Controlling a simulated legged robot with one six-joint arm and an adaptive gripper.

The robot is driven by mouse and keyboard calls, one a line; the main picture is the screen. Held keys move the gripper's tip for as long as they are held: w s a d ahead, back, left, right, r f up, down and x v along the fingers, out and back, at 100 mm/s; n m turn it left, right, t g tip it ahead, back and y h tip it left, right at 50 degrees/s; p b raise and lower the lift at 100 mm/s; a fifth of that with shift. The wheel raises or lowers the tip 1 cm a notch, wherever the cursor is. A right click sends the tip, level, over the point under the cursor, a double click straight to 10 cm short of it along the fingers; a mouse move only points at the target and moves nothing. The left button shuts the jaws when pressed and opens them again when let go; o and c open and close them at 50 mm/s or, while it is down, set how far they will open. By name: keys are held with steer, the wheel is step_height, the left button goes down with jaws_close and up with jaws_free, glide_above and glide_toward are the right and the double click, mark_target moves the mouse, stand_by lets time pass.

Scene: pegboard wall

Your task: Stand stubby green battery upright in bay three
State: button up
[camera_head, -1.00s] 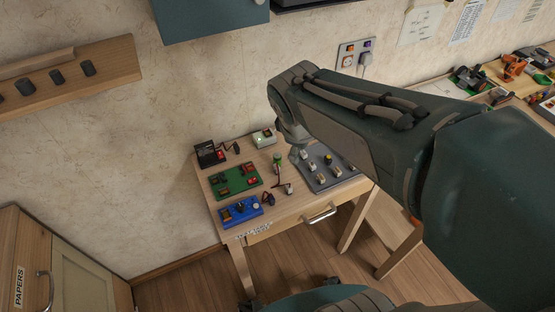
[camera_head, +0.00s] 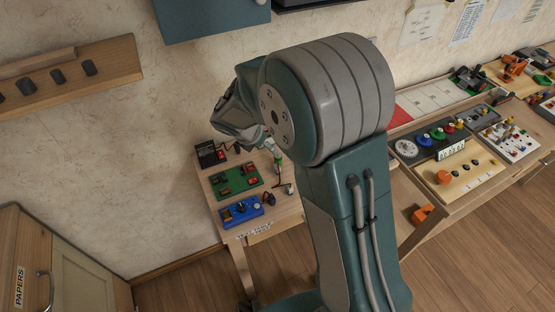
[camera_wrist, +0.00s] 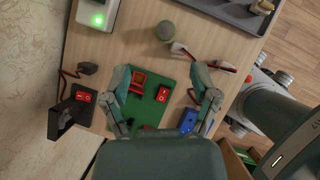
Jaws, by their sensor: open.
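The stubby green battery (camera_wrist: 165,30) stands on the small wooden table in the wrist view, seen from above as a round green top. In the head view its green side (camera_head: 278,157) shows just below my arm. My gripper (camera_wrist: 161,78) is open and empty, its fingertips spread over the green board and short of the battery. In the head view my arm's end covers part of the table. I cannot make out which place is bay three.
The green board (camera_head: 235,180) with red parts, a blue module (camera_head: 240,210) and a black switch box (camera_head: 207,153) lie on the table. A white box with a green light (camera_wrist: 97,14) and a grey tray (camera_wrist: 231,12) lie beyond. Red-black leads (camera_wrist: 205,60) lie near the battery.

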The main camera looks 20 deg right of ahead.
steer(key=x, duration=0.9)
steer(key=shift+s+d+f, duration=0.2)
steer(key=shift+d+f, duration=0.05)
steer(key=shift+d, duration=0.05)
jaws_close()
